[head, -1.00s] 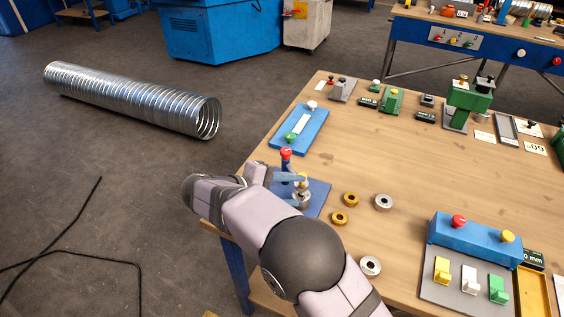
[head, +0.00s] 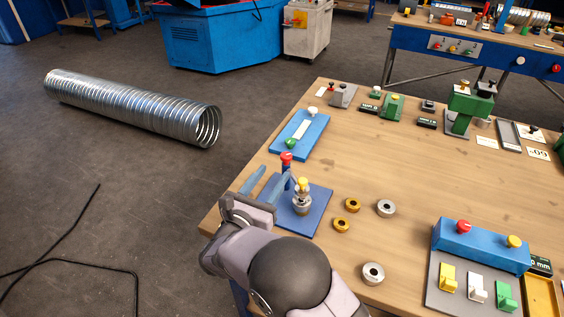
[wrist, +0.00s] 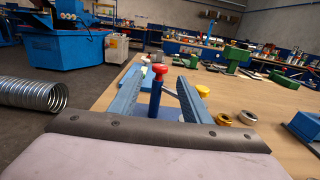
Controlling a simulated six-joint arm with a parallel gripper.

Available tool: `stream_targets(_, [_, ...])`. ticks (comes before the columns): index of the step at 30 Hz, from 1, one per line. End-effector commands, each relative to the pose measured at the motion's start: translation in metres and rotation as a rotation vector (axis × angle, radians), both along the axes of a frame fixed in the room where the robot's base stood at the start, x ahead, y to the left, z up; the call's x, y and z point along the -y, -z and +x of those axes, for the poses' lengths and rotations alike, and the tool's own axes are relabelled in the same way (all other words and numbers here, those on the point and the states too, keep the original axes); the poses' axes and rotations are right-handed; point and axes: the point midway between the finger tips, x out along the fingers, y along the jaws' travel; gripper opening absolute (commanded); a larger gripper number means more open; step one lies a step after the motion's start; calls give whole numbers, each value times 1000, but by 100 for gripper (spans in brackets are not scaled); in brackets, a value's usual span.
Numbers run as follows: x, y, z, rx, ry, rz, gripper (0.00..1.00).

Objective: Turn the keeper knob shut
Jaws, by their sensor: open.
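A blue base plate (head: 318,221) near the table's front left corner carries two knobs. A red knob (head: 286,157) tops a slim blue post, and a yellow knob (head: 302,184) tops a silvery metal fitting. I cannot tell from the frames which one is the keeper knob. My gripper (head: 271,176) is open, with its two blue fingers at the plate's left side. In the wrist view, the red knob (wrist: 159,69) and its post show between the fingers (wrist: 157,84). The yellow knob (wrist: 203,90) shows beside the right finger there. Contact cannot be judged.
A blue plate with a green knob (head: 291,143) lies behind the fixture. Brass rings (head: 341,224) and a steel ring (head: 386,208) lie to its right. A blue box (head: 480,246) with red and yellow knobs stands at front right. The table's middle is clear.

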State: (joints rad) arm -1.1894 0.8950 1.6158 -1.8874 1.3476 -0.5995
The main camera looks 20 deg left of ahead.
Motion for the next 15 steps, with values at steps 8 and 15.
stream_targets(8, [1,-2,27,-1,4,2,44])
stream_targets(15, [1,-2,57,-1,4,4,44])
